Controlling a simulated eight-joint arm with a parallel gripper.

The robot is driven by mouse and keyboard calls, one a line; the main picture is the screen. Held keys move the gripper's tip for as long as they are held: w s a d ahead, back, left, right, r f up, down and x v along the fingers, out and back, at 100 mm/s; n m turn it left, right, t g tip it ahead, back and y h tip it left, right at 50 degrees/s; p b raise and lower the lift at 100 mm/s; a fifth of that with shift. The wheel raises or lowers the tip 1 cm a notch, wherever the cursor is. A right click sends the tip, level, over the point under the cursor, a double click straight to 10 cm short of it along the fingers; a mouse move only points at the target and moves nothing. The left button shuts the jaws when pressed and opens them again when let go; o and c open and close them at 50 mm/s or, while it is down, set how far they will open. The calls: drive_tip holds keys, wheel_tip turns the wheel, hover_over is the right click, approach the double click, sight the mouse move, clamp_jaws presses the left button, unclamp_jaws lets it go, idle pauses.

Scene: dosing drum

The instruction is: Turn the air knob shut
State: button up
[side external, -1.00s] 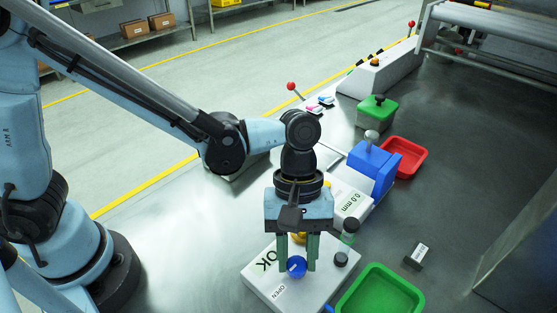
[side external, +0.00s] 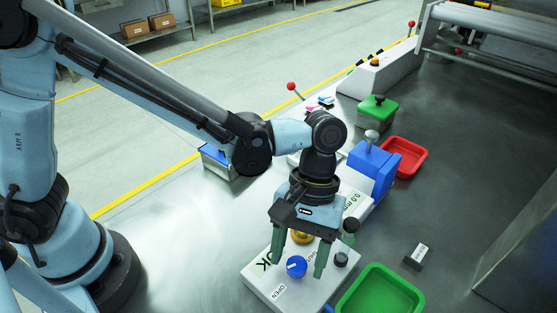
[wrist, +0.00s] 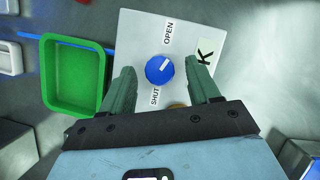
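The blue air knob (side external: 296,267) sits on a pale panel (side external: 262,285) with OPEN and SHUT labels. In the wrist view the knob (wrist: 159,70) carries a white mark on its upper right part, toward the OPEN label (wrist: 168,33). The SHUT label (wrist: 155,96) lies on the knob's opposite side. My gripper (side external: 298,267) is open, one finger on each side of the knob, with visible gaps. In the wrist view the fingertips (wrist: 159,66) also stand apart from it. The fingers' height relative to the knob is hard to tell.
A yellow knob (side external: 302,237) and a dark knob (side external: 341,259) are close by on the panel. A green tray (side external: 413,288) is at the right. A blue block (side external: 374,168), red tray (side external: 420,163) and green box (side external: 377,113) stand farther back. A small labelled block (side external: 414,259) is on the table.

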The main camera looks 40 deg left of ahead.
drive_tip(key=v, duration=1.2)
drive_tip(key=shift+a, duration=0.1)
drive_tip(key=n+t+y, duration=0.2)
drive_tip(key=n+t, duration=0.2)
drive_tip(key=n, duration=0.7)
hover_over(299, 262)
drive_tip(key=f, duration=1.1)
drive_tip(key=shift+s+f, duration=0.15)
drive_tip(key=shift+s, duration=0.05)
drive_tip(key=c, duration=1)
drive_tip(key=shift+c, duration=0.2)
